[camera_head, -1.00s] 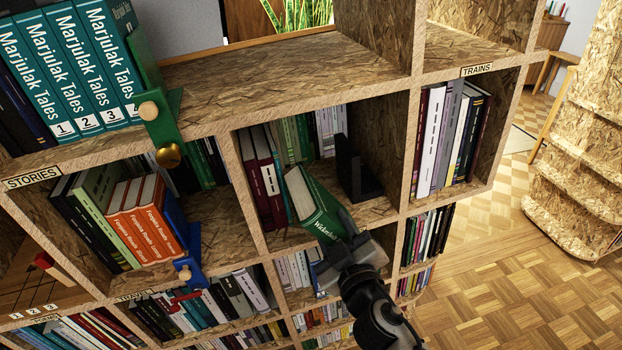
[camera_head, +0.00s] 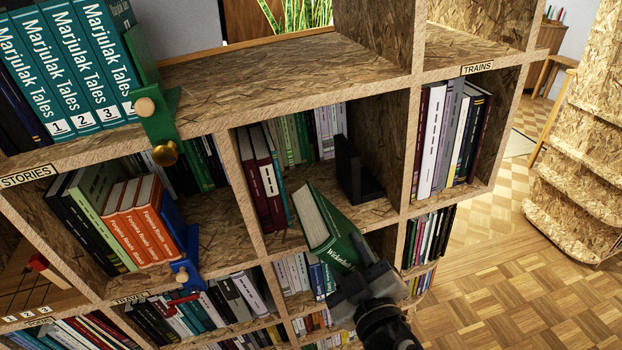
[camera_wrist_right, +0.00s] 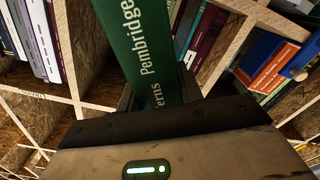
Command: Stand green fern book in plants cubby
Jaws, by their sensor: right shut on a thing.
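The green fern book (camera_head: 338,236) is tilted, with its pale page edge facing up and left. In the right wrist view its green spine (camera_wrist_right: 148,50) reads "Pembridge" and part of "erns". My right gripper (camera_head: 362,262) is shut on the book's near end, at the front opening of the middle cubby (camera_head: 385,212). That cubby has maroon and teal books on its left, a black bookend (camera_head: 358,175) on its right and bare floor between. I see no plants label on it. The book's far end is at the cubby's opening; whether it touches the shelf is unclear. My left gripper is out of view.
The cubby to the right is labelled TRAINS (camera_head: 478,68); the one to the left is labelled STORIES (camera_head: 28,176). A green bracket with a brass knob (camera_head: 165,153) hangs over the upper board's edge. Rows of books fill the cubbies below. Open floor lies right.

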